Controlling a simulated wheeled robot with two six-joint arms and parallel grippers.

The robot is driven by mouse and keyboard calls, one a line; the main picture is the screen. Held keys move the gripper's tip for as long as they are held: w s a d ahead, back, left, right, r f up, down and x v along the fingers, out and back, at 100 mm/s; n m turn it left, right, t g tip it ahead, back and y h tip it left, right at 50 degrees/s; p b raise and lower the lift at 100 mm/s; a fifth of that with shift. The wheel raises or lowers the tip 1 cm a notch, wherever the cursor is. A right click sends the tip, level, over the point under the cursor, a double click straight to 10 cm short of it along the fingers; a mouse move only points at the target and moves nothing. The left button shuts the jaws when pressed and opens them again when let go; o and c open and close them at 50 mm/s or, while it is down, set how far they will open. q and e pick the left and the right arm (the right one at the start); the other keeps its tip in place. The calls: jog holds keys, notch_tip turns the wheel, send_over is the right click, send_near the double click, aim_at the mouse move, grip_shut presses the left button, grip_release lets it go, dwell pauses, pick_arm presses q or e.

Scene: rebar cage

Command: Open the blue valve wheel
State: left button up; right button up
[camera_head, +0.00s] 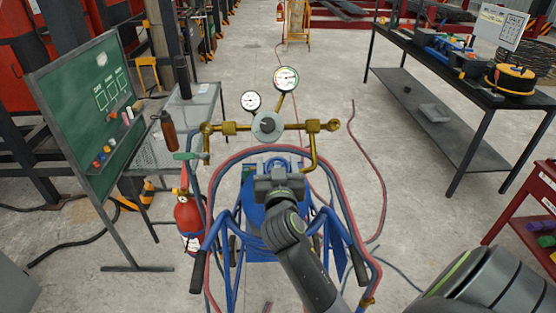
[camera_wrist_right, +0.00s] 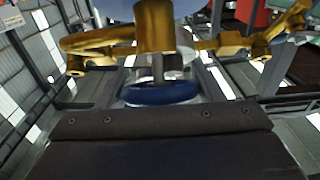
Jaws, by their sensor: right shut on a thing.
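The blue valve wheel (camera_wrist_right: 160,94) shows in the right wrist view, below a brass fitting and its stem, just beyond the broad dark edge of my gripper. My right gripper (camera_head: 277,174) is shut on the wheel, in front of the brass manifold (camera_head: 294,127) in the head view. The gripper hides most of the wheel there. Two round white gauges, a larger one (camera_head: 286,79) and a smaller one (camera_head: 251,101), stand above the manifold. My left gripper is not in view.
Red and blue hoses (camera_head: 352,225) loop around the blue cart frame (camera_head: 229,224). A red extinguisher-like cylinder (camera_head: 188,222) stands left of it. A green board (camera_head: 85,105) is at left, a dark workbench (camera_head: 440,65) at right. Floor between them is mostly clear.

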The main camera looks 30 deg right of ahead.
jog(key=shift+a+n+t+y+p, duration=0.1)
jog(key=shift+n+t+y+p, duration=0.65)
jog(key=shift+n+y, duration=0.7)
jog(key=shift+w, duration=0.1)
jog(key=shift+f, duration=0.1)
jog(key=o, duration=1)
jog(key=shift+w, duration=0.1)
jog(key=shift+c, duration=0.2)
